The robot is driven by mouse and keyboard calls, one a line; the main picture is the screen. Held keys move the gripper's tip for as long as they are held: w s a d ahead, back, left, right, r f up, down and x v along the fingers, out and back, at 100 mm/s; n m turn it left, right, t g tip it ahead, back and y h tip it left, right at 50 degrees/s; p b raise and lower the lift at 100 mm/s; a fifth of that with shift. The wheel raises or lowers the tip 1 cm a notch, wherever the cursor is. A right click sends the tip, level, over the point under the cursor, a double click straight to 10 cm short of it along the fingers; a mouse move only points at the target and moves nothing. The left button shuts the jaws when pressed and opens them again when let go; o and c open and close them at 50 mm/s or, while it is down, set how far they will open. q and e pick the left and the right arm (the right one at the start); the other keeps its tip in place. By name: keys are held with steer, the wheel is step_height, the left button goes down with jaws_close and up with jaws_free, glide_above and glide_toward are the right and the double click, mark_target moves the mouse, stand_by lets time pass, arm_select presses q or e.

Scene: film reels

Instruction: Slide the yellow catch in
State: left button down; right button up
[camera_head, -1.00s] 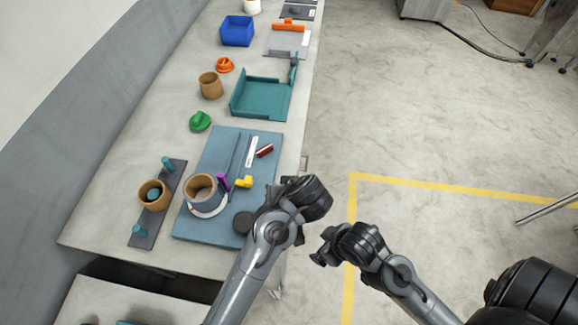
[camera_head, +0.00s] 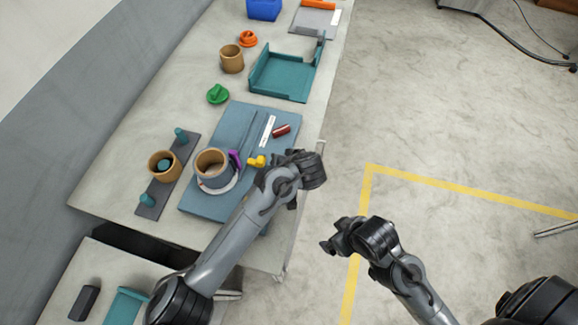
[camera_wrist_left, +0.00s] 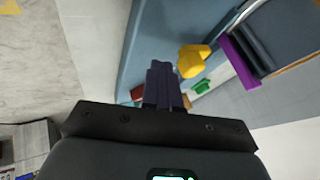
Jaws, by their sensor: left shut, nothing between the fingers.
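The yellow catch (camera_head: 257,161) is a small yellow block on the blue-grey board (camera_head: 232,120), just right of a purple piece (camera_head: 235,159) and a brown-rimmed grey reel (camera_head: 211,168). In the left wrist view the yellow catch (camera_wrist_left: 193,61) lies just beyond and right of my left gripper (camera_wrist_left: 162,72), whose fingers are together and empty. I see a gap in the picture between fingers and catch; contact cannot be made out. In the head view the left arm's wrist hides its fingers and part of the board. My right gripper (camera_head: 328,246) is over the floor, away from the table.
A dark red cylinder (camera_head: 281,130) and a white strip (camera_head: 267,131) lie on the board. A dark plate with teal pegs (camera_head: 153,203) and a brown ring (camera_head: 164,166) is at left. A green knob (camera_head: 217,94) and teal tray (camera_head: 282,92) stand farther back.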

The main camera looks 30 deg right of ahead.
mark_target(252, 159)
arm_select(q)
steer(key=shift+w+a, duration=0.8)
steer(key=w+a+p, duration=0.1)
steer(key=w+a, duration=0.2)
steer(key=shift+w+a, duration=0.1)
steer(key=shift+a, duration=0.25)
steer(key=shift+d, duration=0.1)
